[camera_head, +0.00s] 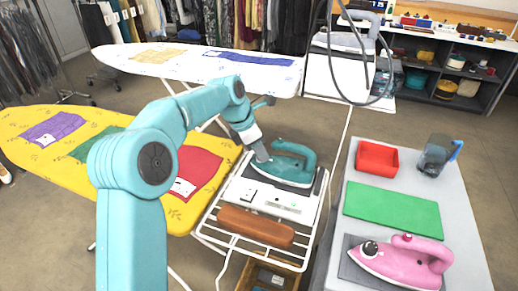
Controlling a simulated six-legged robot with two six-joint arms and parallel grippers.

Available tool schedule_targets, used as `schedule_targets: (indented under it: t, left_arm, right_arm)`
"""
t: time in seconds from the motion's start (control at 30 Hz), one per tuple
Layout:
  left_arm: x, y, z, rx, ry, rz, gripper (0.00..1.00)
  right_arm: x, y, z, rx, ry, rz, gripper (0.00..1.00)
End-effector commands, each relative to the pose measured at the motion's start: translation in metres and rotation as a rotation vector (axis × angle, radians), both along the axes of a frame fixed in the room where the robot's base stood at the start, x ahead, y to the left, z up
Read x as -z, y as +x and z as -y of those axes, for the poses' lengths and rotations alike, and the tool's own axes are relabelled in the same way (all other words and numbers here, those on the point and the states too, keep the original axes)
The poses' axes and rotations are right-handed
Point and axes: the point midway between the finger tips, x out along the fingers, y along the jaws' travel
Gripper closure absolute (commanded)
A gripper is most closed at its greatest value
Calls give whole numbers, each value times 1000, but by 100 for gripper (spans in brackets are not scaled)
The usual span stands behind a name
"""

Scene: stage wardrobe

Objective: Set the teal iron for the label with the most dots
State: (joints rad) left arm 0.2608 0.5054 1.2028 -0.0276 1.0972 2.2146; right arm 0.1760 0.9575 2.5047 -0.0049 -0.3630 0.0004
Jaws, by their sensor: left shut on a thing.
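The teal iron (296,172) sits on a white station with a wire rack, its handle toward the right. My left gripper (262,157) reaches down from the left and is shut at the iron's left end; which part it grips is too small to tell. Small white labels show on the red cloth (205,165), the purple cloth (62,126) and the blue cloth (262,60). Their dots are too small to count. My left arm hides part of the green cloth (92,147). My right gripper is not in view.
A brown block (256,227) lies on the wire rack. The grey table (455,215) at right holds a red tray (376,160), a green mat (392,209), a jug (434,156) and a pink iron (400,262). The yellow ironing board (25,120) and white ironing board (115,53) stand left and behind.

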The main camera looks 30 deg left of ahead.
Motion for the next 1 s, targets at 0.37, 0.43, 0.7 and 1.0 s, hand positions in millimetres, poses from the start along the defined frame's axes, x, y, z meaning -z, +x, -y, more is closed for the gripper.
schedule_targets:
  t: [0.37,0.43,0.7,1.0]
  left_arm:
    - [-6,0,-1,118,-2,-4,99]
    - [-8,1,-1,169,-3,-5,99]
    - [-9,2,-2,416,-4,-5,99]
    - [-7,5,-3,700,-3,-4,99]
  right_arm:
    - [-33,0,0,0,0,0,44]
    - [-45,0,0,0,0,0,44]
    - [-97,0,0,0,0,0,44]
    - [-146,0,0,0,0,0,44]
